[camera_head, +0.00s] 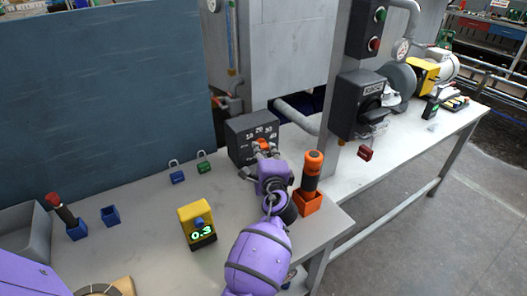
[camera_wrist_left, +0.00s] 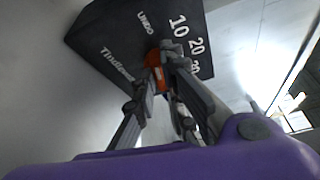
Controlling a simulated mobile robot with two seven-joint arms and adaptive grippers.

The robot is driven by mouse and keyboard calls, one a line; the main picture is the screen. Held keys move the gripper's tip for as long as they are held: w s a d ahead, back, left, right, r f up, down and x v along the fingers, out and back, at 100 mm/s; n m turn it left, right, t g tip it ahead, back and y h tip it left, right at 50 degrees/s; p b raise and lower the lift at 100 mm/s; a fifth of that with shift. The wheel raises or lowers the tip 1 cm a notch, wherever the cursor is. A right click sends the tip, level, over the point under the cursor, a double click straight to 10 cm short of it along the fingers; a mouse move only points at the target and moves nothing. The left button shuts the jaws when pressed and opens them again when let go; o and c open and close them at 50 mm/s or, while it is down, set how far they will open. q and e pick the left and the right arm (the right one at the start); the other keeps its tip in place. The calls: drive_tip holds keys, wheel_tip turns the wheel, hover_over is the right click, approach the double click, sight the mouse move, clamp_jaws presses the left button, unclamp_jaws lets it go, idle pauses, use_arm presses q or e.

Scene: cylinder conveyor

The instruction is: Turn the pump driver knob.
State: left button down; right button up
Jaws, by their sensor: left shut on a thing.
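The pump driver is a black box (camera_head: 241,150) with a white number scale on its face, standing on the grey table at the centre of the head view. The box also fills the top of the left wrist view (camera_wrist_left: 112,42). Its orange-red knob (camera_wrist_left: 153,72) is on the front face, partly hidden by my fingers; a bit of the knob shows in the head view. My left gripper (camera_head: 264,148), purple with grey fingers, reaches up to the face and is shut on the knob. The knob's exact pointer setting is hidden. My right gripper is not in view.
A yellow meter reading 0.3 (camera_head: 197,226) stands to the left. Blue and green padlocks (camera_head: 204,167) lie behind it. A grey post (camera_head: 337,110) rises at the right.

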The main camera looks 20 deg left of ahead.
use_arm(q)
drive_tip(key=m+p, duration=0.1)
drive_tip(key=p, duration=0.1)
drive_tip(key=r+m+g+p, duration=0.1)
drive_tip(key=m+p, duration=0.1)
drive_tip(key=p, duration=0.1)
drive_tip(key=shift+w+r+g, duration=0.15)
drive_tip(key=shift+r+g, duration=0.15)
drive_tip(key=shift+d+f+m+g+p, duration=0.1)
drive_tip(key=shift+f+m+g+p, duration=0.15)
drive_tip(key=shift+m+p, duration=0.5)
drive_tip(key=shift+m+g, duration=0.25)
drive_tip(key=shift+f, duration=0.2)
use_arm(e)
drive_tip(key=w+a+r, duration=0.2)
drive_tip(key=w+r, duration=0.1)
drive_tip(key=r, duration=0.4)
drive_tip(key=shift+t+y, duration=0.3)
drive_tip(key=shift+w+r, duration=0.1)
use_arm(q)
drive_tip(key=c, duration=1.8)
unclamp_jaws()
wheel_tip(320, 180, up, 10)
drive_tip(key=shift+f, duration=0.1)
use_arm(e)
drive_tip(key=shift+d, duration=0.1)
